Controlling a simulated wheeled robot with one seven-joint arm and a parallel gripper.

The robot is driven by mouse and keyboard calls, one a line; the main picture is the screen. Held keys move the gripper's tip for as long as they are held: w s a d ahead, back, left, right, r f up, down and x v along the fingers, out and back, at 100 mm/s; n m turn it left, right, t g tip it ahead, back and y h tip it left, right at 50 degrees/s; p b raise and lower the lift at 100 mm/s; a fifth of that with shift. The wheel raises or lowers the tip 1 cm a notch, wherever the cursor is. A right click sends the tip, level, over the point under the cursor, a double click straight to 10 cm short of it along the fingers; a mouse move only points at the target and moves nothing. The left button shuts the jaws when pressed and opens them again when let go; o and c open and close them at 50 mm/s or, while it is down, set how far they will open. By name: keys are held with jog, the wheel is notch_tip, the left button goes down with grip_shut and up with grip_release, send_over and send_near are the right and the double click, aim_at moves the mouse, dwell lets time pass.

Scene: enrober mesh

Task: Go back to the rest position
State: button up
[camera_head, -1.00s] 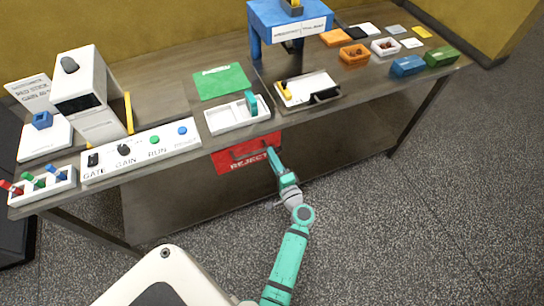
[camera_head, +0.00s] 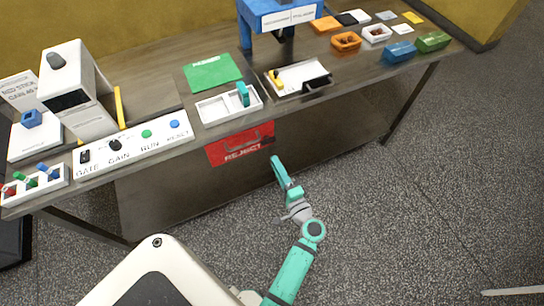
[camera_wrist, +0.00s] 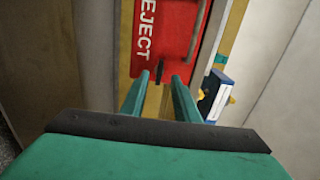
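My gripper (camera_head: 277,166) is in front of the bench, to the right of the red reject drawer (camera_head: 238,146), and clear of it. In the wrist view its two green fingers (camera_wrist: 162,82) stand apart with nothing held between them; the gripper is open. The red drawer front with its REJECT lettering also shows in the wrist view (camera_wrist: 147,50), beyond the fingertips. A small dark part shows between the tips; I cannot tell what it is. The drawer looks shut against the bench front.
The bench (camera_head: 160,83) carries a control panel (camera_head: 133,145), a white tray (camera_head: 213,110), a green mat (camera_head: 213,72), a blue stand (camera_head: 275,16) and several small coloured bins. The grey floor (camera_head: 410,220) to the right of my arm is free.

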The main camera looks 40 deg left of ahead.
jog(key=shift+v, duration=0.85)
jog(key=s+d+f+m+t+h, duration=0.1)
jog(key=s+d+f+t+h, duration=0.2)
jog(key=s+d+f+h, duration=0.75)
jog(key=s+d+r+t+h, duration=0.1)
jog(key=s+d+r, duration=0.15)
jog(key=d, duration=0.35)
jog(key=s+d+r+t+h, duration=0.1)
jog(key=s+d+r+h, duration=0.15)
jog(key=d, duration=0.25)
jog(key=s+d+r+n+t+h, duration=0.1)
jog(key=s+d+r+n, duration=0.2)
jog(key=r, duration=0.5)
jog(key=s+d+r+n+t+h, duration=0.1)
jog(key=s+d+r+n+t, duration=0.1)
jog(key=s+r, duration=0.4)
jog(key=shift+d+r+n, duration=0.4)
jog(key=shift+d+r, duration=0.4)
jog(key=shift+r, duration=0.2)
